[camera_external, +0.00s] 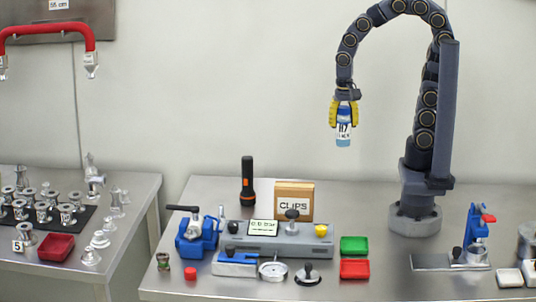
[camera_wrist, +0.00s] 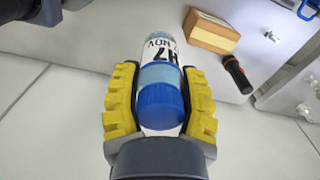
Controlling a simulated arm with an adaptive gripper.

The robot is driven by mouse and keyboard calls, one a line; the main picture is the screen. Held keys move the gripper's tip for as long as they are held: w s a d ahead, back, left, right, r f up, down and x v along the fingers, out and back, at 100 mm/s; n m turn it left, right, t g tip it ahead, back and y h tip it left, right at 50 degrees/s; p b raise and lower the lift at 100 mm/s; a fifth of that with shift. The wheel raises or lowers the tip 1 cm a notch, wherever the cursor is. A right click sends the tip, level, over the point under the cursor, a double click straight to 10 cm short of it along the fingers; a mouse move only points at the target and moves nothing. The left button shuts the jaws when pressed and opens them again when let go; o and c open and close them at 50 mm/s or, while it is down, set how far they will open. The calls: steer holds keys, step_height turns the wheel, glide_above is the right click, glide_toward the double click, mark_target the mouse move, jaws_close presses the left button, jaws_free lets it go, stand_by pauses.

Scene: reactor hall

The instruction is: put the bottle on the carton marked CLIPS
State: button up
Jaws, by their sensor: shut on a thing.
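The bottle (camera_external: 344,129) is white and blue with a dark-lettered label. It hangs upright in my gripper (camera_external: 344,112), high above the table. In the wrist view my gripper's yellow fingers (camera_wrist: 160,105) are shut on both sides of the bottle (camera_wrist: 160,85), with its blue end towards the camera. The carton marked CLIPS (camera_external: 294,201) is a brown box with a white label, standing on the table to the lower left of the bottle. Its top looks bare. In the wrist view the carton (camera_wrist: 211,32) is at the upper right, apart from the bottle.
A black and orange flashlight (camera_external: 247,183) stands left of the carton. A grey device with a display (camera_external: 263,227) stands in front of it. Green (camera_external: 354,245) and red (camera_external: 354,268) trays lie to the right. The table between carton and my base is clear.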

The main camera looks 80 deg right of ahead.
steer(key=shift+w+d+f, duration=0.15)
steer(key=shift+w+f, duration=1.95)
steer(key=shift+w, duration=0.05)
steer(key=shift+w+d+f, duration=0.2)
steer(key=shift+w+f, duration=1.85)
steer(key=shift+w, duration=0.05)
steer(key=shift+w+d+f, duration=0.15)
steer(key=shift+w+f, duration=1.95)
steer(key=shift+w, duration=0.05)
steer(key=shift+f, duration=0.1)
steer(key=o, duration=1)
steer(key=shift+o, duration=0.2)
